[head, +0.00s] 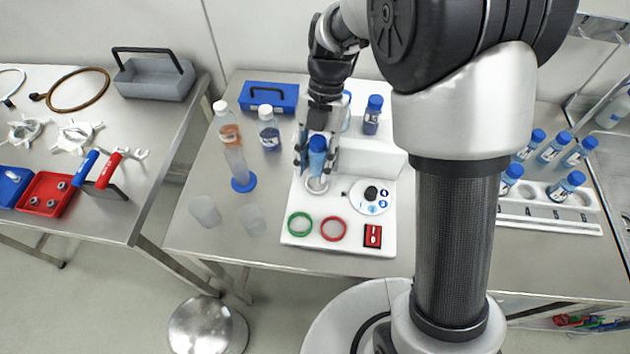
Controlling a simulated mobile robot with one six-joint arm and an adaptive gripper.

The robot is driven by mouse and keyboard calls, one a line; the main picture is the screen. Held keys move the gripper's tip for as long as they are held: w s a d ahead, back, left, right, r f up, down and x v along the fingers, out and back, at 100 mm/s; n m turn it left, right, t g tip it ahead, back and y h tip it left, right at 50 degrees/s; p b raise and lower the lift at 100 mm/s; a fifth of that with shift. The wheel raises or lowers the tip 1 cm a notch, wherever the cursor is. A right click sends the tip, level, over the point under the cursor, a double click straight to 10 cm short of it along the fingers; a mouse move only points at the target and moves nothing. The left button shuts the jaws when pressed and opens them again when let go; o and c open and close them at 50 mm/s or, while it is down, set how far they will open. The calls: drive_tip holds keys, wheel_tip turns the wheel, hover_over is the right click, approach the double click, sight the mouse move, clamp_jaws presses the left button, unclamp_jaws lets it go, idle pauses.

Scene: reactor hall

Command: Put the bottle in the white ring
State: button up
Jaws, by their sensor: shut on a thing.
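A bottle with a blue cap (317,158) is upright between the fingers of my gripper (316,152), which is shut on it. The white ring (317,185) is on the white station board (290,238), just below the bottle in the picture. The bottle's lower end is close to the ring's far side. I cannot tell whether it is touching or still above the ring. A green ring (299,224) and a red ring (333,229) are nearer the board's front edge.
A dial (370,196) and a red switch (373,236) are on the board's right. Another blue-capped bottle (372,115) stands behind. A tall bottle (232,143), a smaller bottle (268,128) and two clear cups (205,211) stand left.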

sight(315, 175)
drive_tip(key=shift+f+b, duration=0.75)
drive_tip(key=shift+f, duration=2.4)
drive_tip(key=shift+f, duration=0.2)
drive_tip(key=o, duration=1.1)
